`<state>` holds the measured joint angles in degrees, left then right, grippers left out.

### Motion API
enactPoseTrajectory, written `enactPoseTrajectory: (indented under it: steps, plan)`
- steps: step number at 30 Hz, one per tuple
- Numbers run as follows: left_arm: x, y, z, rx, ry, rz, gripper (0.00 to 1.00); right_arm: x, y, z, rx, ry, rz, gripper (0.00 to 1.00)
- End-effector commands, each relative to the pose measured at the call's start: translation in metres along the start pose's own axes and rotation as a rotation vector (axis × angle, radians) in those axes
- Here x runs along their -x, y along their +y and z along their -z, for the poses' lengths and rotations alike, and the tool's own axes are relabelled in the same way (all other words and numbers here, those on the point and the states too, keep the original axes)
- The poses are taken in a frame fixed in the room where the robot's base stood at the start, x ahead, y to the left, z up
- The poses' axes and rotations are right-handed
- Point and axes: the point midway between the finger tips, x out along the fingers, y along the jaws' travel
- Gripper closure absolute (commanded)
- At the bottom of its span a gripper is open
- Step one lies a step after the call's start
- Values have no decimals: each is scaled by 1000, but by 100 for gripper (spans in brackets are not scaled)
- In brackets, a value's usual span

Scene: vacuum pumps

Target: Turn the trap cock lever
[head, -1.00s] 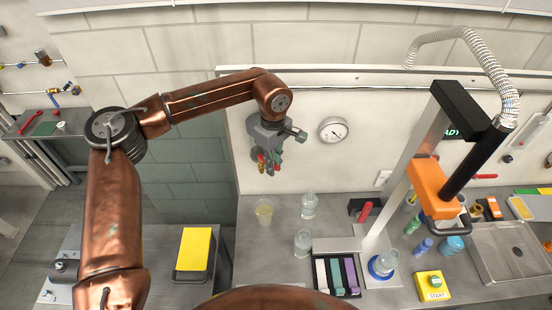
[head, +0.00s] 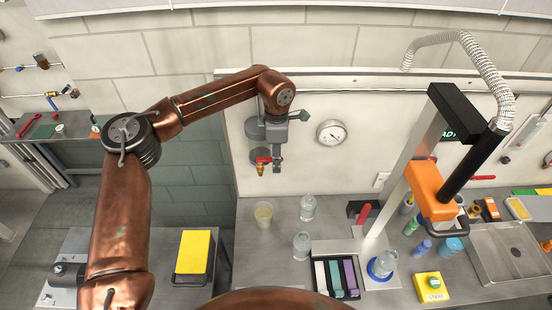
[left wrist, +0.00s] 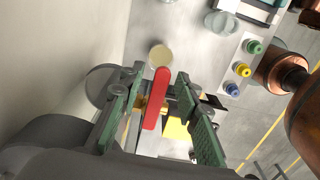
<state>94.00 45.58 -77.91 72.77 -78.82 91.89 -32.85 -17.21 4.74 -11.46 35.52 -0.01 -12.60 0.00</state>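The trap cock has a red lever (head: 263,160) and a brass body (head: 261,170), low on the white wall panel at the left end of the bench. My left gripper (head: 277,162) is right beside it, partly covering the trap. In the left wrist view, the long red lever (left wrist: 155,98) stands between the two green finger pads of my left gripper (left wrist: 159,76). The fingers are open, with a gap visible on the lever's right side. I cannot tell whether the left pad touches it. My right gripper is not in view.
A round gauge (head: 331,132) is on the wall right of the gripper. Below stand a beaker (head: 264,212) and glass bottles (head: 307,207). The pump stand with an orange block (head: 428,186) is further right. A yellow-topped box (head: 194,254) is lower left.

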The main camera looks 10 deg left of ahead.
Motion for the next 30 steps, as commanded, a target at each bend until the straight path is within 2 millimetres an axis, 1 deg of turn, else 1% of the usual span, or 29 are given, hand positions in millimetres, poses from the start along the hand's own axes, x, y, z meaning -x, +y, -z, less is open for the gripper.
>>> enactPoseTrajectory:
  steps: [16,30]
  plan:
    - [19,0,0,-1,0,0,70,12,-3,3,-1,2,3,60]
    - [23,0,0,-1,0,0,70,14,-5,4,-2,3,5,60]
